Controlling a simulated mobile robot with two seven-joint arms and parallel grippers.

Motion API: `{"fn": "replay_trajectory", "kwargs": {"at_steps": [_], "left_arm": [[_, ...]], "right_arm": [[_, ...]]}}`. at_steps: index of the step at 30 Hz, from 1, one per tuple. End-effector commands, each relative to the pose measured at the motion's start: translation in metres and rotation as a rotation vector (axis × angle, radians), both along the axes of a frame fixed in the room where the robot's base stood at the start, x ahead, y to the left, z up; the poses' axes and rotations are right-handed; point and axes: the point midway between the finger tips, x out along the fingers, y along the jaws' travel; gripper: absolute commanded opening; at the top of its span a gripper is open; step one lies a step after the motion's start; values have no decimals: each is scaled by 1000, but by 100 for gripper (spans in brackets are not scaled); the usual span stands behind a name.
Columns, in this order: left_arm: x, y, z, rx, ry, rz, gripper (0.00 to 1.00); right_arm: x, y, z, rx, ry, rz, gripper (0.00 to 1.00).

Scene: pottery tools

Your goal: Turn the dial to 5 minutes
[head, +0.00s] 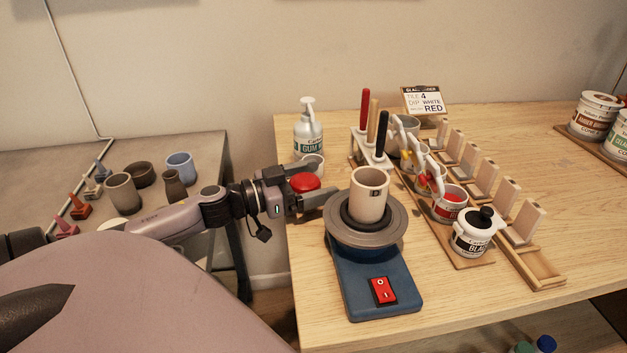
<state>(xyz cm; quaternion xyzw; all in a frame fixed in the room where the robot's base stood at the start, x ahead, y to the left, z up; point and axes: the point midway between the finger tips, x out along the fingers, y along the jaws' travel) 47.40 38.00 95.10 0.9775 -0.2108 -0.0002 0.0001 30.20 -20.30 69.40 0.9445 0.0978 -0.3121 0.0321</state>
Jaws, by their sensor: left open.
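My left gripper (327,178) reaches in from the left over the near-left edge of the wooden table, open. A round red-topped thing (305,183) shows between its two fingers; it may be the dial. I cannot tell whether the fingers touch it, and I see no minute marks on it. The gripper hides part of it. Just to the right stands a blue banding wheel (362,283) with a grey turntable (338,234) and a red rocker switch (380,290). A beige cup (369,195) stands upright on the turntable. My right gripper is not in view.
A gum bottle (308,135) and a tool stand (372,152) are behind the gripper. Glaze pots, including a black-lidded one (472,238), and a tile rack (530,265) stand to the right. A grey table (205,150) with small pots is at left, across a gap.

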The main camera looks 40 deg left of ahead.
Motion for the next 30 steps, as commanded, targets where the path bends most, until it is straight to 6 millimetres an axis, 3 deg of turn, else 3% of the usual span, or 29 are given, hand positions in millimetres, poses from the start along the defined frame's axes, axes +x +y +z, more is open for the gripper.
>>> {"fn": "replay_trajectory", "kwargs": {"at_steps": [4,5,9,30], "left_arm": [[0,0,0,0,0,0,91],[0,0,0,0,0,0,84],[0,0,0,0,0,0,39],[-2,-2,0,1,0,-155,39]], "right_arm": [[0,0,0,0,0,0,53],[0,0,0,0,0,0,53],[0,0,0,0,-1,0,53],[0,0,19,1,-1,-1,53]]}}
